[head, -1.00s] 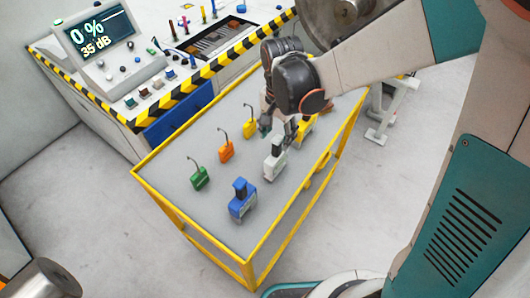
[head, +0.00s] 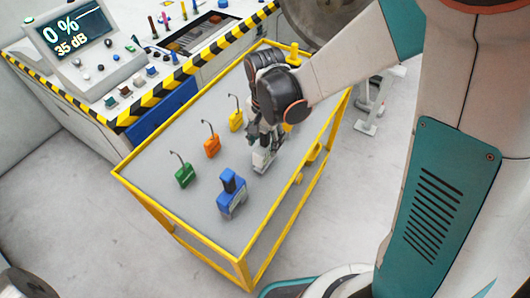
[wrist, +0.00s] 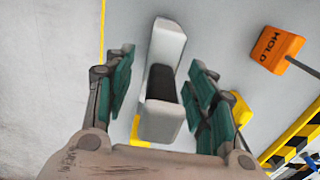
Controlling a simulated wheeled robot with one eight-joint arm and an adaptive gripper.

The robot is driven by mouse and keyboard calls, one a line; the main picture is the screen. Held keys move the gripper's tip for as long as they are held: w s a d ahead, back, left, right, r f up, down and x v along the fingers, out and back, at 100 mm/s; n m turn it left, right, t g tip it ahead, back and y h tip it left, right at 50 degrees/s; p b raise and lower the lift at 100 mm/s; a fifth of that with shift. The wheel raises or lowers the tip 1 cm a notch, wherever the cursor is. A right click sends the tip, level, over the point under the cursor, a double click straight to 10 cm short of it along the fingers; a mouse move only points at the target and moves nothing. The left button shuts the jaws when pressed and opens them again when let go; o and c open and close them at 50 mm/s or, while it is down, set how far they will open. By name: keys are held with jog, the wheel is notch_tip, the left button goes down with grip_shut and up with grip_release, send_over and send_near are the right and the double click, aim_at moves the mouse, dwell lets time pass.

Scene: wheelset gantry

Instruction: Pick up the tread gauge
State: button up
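A white block-shaped device with a dark inset (wrist: 164,45) lies between my finger pads in the wrist view. In the head view this white device (head: 263,162) stands on the grey table top, partly hidden by my gripper (head: 262,136). I cannot read a label that tells whether it is the tread gauge. In the wrist view my gripper (wrist: 162,85) is open, with green pads on both sides of the device and gaps visible beside it. A blue device (head: 231,197) with an upright top stands nearer on the table.
Green (head: 183,176), orange (head: 211,146) and yellow (head: 236,121) tagged blocks with wire hooks stand along the table's left side. The orange block reads HOLD in the wrist view (wrist: 278,50). A yellow rail (head: 180,210) edges the table. A striped console (head: 160,90) stands behind.

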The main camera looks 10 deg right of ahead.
grip_shut()
